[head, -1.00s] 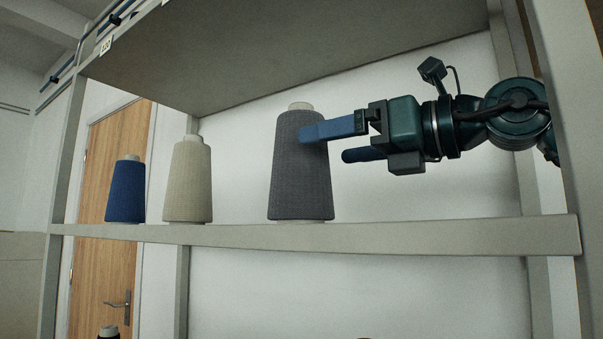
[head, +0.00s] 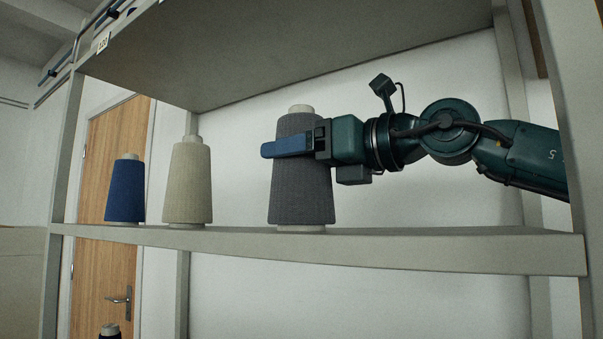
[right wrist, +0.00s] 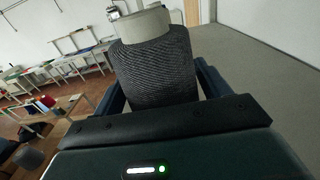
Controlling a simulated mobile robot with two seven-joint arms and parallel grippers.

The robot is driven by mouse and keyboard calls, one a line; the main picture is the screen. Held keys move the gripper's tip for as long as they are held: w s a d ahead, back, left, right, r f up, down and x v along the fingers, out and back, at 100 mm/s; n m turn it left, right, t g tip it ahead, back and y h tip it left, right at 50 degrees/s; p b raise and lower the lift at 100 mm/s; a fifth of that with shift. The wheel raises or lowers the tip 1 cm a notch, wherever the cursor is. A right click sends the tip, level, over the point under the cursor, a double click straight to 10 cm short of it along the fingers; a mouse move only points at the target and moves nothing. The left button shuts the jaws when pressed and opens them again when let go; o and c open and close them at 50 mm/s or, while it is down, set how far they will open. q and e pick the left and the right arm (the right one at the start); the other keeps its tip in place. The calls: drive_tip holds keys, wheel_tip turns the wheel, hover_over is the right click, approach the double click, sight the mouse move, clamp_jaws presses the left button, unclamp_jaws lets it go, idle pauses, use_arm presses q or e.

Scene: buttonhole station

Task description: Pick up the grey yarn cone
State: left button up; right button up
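The grey yarn cone (head: 302,195) stands upright on the shelf board (head: 330,246). My right gripper (head: 280,148) reaches in from the right at the cone's upper half. One blue finger lies across the cone's near side; the other is hidden behind it. In the right wrist view, the grey cone (right wrist: 158,75) sits between the two blue fingers, one along each side. The gripper looks open around the cone; I cannot tell whether either finger touches it. My left gripper is not in view.
A cream cone (head: 188,185) and a blue cone (head: 125,193) stand on the same shelf, left of the grey one. An upper shelf panel (head: 290,55) is overhead. A shelf upright (head: 565,110) stands at the right.

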drive_tip(key=c, duration=0.8)
